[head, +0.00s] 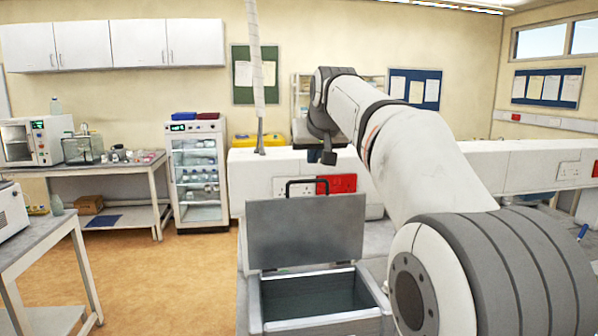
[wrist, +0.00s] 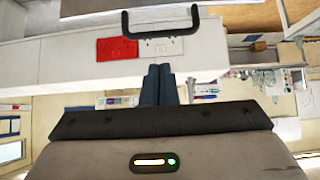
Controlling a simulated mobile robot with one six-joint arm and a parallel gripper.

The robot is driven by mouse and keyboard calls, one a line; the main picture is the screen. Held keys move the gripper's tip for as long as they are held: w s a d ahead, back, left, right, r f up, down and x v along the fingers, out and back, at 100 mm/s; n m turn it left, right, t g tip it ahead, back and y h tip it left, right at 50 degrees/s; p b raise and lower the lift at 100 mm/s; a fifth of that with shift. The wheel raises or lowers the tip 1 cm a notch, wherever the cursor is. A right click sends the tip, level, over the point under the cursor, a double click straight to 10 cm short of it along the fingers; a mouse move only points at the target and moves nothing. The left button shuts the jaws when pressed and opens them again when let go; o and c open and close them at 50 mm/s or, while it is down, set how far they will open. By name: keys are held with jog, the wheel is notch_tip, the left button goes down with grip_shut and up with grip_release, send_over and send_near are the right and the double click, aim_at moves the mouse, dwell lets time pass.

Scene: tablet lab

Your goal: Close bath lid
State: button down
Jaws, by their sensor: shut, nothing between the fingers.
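The bath (head: 322,300) stands on the bench in the lower middle of the head view, its inside dark and uncovered. Its grey lid (head: 305,230) stands open, roughly upright at the back of the bath. A black handle (head: 300,187) is on the lid's top edge. The handle also shows at the top of the wrist view (wrist: 160,30). My gripper (head: 328,158) is small and dark in the head view, above and just right of the handle. In the wrist view its fingers (wrist: 157,85) are together and empty, pointing toward the handle with a gap between.
A white bench-top unit with a red socket (head: 337,184) stands behind the lid. A pale post (head: 257,80) rises left of my gripper. A glass-door cabinet (head: 200,172) and side benches stand left. The floor (head: 175,270) left of the bath is clear.

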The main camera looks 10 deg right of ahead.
jog(key=p+x, duration=0.3)
jog(key=x, duration=0.4)
jog(key=shift+f, duration=0.45)
jog(key=shift+s, duration=0.1)
